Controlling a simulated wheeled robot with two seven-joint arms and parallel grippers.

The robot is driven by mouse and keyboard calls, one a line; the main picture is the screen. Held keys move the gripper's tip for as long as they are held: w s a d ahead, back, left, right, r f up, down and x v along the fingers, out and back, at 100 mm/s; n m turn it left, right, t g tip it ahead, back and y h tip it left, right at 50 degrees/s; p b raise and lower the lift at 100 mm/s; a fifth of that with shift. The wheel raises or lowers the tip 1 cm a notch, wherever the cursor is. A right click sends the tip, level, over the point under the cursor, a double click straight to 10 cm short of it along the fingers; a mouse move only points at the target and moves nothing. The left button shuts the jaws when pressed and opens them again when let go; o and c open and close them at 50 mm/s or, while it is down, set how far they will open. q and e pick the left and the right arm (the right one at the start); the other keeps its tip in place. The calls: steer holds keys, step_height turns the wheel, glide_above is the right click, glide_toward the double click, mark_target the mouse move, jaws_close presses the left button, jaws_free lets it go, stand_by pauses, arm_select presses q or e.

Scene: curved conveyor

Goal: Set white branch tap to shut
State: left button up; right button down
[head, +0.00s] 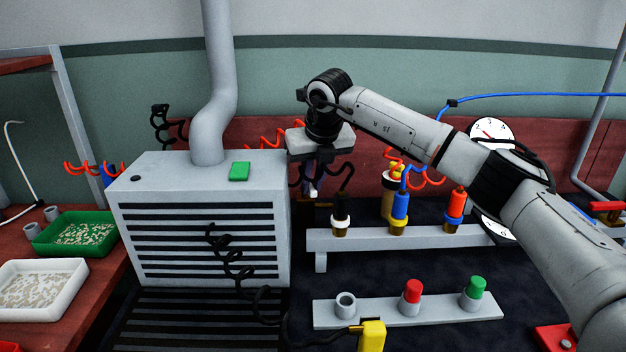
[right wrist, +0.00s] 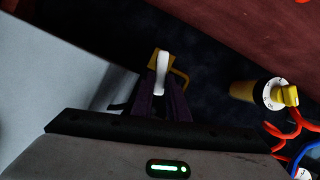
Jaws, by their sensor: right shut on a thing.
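The white branch tap shows as a small white lever (head: 313,193) just right of the grey cabinet in the head view. The right wrist view shows the white lever (right wrist: 162,75) beside a brass-coloured body (right wrist: 153,57). My right gripper (head: 314,180) reaches down from above, its jaws shut on the white lever. In the right wrist view its dark fingers (right wrist: 170,103) are on either side of the lever's lower end. Most of the tap body is hidden by my gripper in the head view. My left gripper is in neither view.
The grey cabinet (head: 205,170) stands close left of my gripper, with a green block (head: 239,171) on top. A rail (head: 365,241) with black, blue and orange fittings is in front. A brass fitting with a yellow knob (right wrist: 286,95) stands to the right.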

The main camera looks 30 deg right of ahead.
steer(key=m, duration=0.2)
steer(key=a+m+h+p, duration=0.1)
steer(key=m, duration=0.1)
steer(key=shift+w+a, duration=0.15)
steer(key=shift+w, duration=0.2)
steer(key=c, duration=1.7)
jaws_free()
steer(key=shift+a, duration=0.1)
